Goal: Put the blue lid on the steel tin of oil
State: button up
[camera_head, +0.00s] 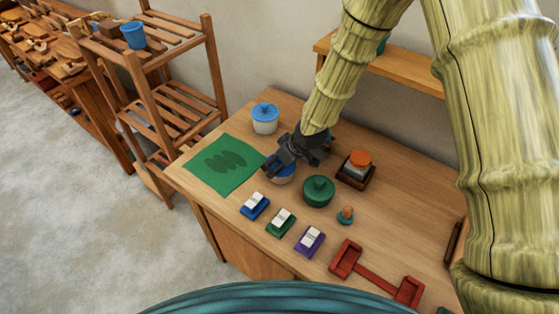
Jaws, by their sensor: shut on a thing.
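My gripper (273,165) is dark and points down at the middle-left of the table. It is shut on a blue lid (277,174), which its fingers partly hide. A pale round body (285,181) shows just under the lid; it looks like the steel tin, but its contents are hidden. I cannot tell whether the lid touches its rim. Another pale pot with a blue knobbed lid (265,117) stands upright farther back, apart from my gripper.
A green pot (318,191) stands close right of my gripper, and an orange-topped container (357,165) sits in a brown box behind it. A green mat (220,167) lies left.

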jog(key=shift+f, duration=0.2)
jog(key=o, duration=0.8)
jog(key=shift+s+r, duration=0.1)
jog(key=shift+r, duration=0.05)
jog(key=shift+r+p, duration=2.1)
jog(key=shift+r, duration=1.3)
